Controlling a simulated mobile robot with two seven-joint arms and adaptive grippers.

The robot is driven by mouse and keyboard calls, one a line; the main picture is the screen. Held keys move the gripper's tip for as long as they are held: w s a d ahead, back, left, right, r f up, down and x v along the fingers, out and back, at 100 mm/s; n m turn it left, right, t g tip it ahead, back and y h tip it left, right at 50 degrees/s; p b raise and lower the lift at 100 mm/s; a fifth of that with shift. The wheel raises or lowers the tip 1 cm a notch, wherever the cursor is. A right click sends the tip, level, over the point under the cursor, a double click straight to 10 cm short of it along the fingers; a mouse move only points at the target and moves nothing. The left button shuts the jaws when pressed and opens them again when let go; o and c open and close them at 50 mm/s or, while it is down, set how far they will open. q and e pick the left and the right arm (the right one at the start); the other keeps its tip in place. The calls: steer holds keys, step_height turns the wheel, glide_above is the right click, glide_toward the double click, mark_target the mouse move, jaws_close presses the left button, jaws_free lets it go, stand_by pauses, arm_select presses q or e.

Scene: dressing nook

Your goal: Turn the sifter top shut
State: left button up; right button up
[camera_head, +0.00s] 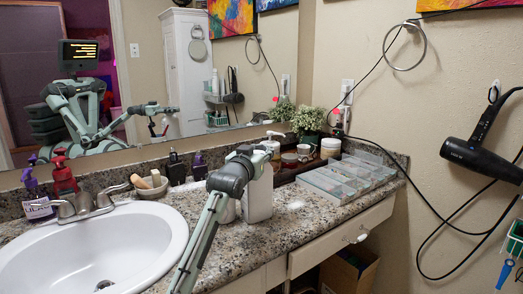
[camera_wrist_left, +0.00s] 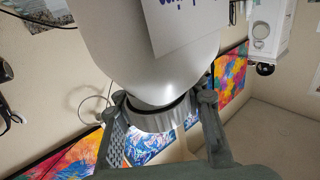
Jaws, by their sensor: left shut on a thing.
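A white powder bottle (camera_head: 258,200) stands upright on the granite counter (camera_head: 313,220), right of the sink. In the left wrist view the bottle (camera_wrist_left: 145,45) fills the top middle and carries a pale label with dark blue writing. Its grey ring-shaped sifter top (camera_wrist_left: 160,118) sits between my two fingers. My left gripper (camera_head: 254,158) is over the bottle's top and shut on the sifter top; it also shows in the left wrist view (camera_wrist_left: 162,102). The top's holes are hidden, so I cannot tell how far it is turned. My right gripper is not seen directly.
The sink (camera_head: 100,245) is on the left, with a red pump bottle (camera_head: 63,178) behind it. A clear-lidded organizer (camera_head: 345,178) and a potted plant (camera_head: 307,121) are to the right. A black hair dryer (camera_head: 487,155) hangs on the wall. A mirror spans the back.

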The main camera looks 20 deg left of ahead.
arm_select(q)
steer(key=o, duration=1.4)
steer(key=shift+c, duration=0.2)
steer(key=s, duration=1.2)
steer(key=shift+a, duration=0.2)
